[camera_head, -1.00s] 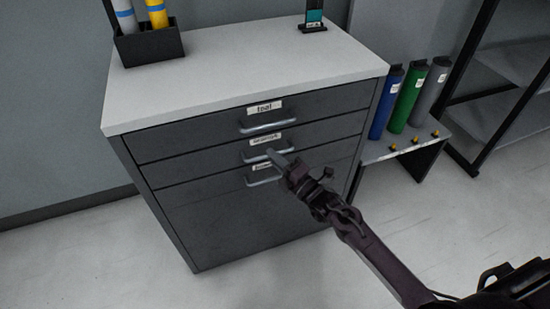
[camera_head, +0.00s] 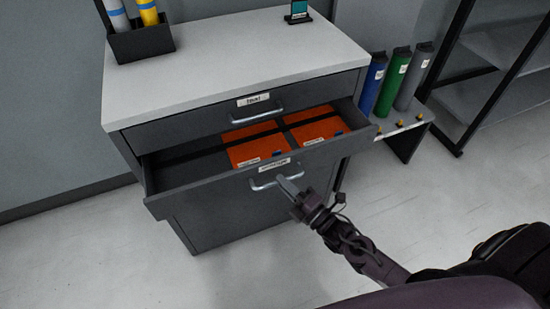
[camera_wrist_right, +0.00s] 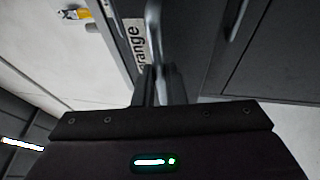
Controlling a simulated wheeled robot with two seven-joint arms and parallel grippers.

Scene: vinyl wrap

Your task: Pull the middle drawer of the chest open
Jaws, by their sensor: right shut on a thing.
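The grey chest (camera_head: 215,222) stands against the wall with a white top. Its middle drawer (camera_head: 215,189) is pulled out and shows orange boxes (camera_head: 258,149) inside, with dark dividers. The top drawer (camera_head: 200,128) is shut. My right gripper (camera_head: 284,184) is shut on the middle drawer's handle (camera_head: 263,186). In the right wrist view the gripper's fingers (camera_wrist_right: 160,85) are around the handle bar (camera_wrist_right: 153,30), beside a label ending in "range". The bottom drawer is partly hidden behind the open one. My left gripper is not in view.
A black holder (camera_head: 145,45) with blue-white and yellow rolls stands on the chest top. Blue, green and grey rolls (camera_head: 396,80) stand on a low stand (camera_head: 400,127) at right. A dark shelf rack (camera_head: 495,60) is farther right. The floor in front is clear.

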